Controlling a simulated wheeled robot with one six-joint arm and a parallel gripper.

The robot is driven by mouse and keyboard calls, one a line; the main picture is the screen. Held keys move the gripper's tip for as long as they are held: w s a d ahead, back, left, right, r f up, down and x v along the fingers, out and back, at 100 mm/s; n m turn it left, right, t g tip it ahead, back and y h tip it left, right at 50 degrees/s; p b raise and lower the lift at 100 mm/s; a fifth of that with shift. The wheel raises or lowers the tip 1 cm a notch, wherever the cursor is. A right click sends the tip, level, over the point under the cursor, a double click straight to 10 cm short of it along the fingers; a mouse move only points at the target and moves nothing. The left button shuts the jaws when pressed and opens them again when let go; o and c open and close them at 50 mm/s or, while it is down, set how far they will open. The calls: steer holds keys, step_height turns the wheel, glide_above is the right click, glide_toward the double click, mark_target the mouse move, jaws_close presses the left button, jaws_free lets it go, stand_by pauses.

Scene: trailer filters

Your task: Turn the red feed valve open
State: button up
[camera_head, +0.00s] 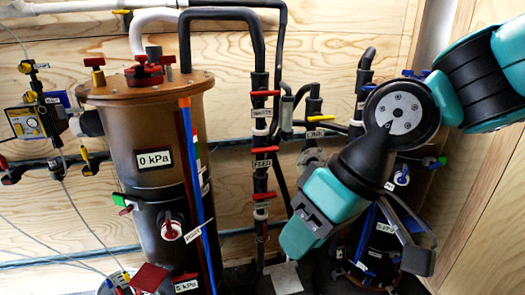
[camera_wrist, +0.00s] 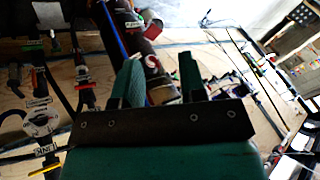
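The FEED label sits on a dark vertical pipe in the middle of the head view, with a red valve handle (camera_head: 265,149) just above it. The handle looks roughly crosswise to the pipe. Other red handles sit above and below on the same pipe. My gripper (camera_wrist: 160,70) is open and empty in the wrist view, its two teal fingers apart. A dark cylinder with a red-and-white knob shows beyond the fingers. In the head view my teal wrist hangs right of and lower than the feed handle, apart from it; the fingertips are not clear there.
A large brown filter tank (camera_head: 150,130) reading 0 kPa stands left of the pipe. A second dark tank (camera_head: 385,240) is partly hidden behind my arm. A yellow handle (camera_head: 320,118) sits right of the feed pipe. Plywood walls close the back and right side.

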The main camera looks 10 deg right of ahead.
steer(key=w+a+f+m+t+y+b, duration=0.1)
steer(key=w+f+m+t+y+b, duration=0.35)
steer(key=w, duration=0.75)
steer(key=m+t+h+b, duration=0.3)
steer(key=m+t+b, duration=0.75)
steer(key=m, duration=0.45)
glide_toward(267, 152)
steer(key=p+x, duration=0.5)
steer(key=x, duration=0.6)
steer(key=shift+w, duration=0.1)
steer(key=shift+c, duration=0.4)
steer(key=shift+n, duration=0.25)
jaws_close()
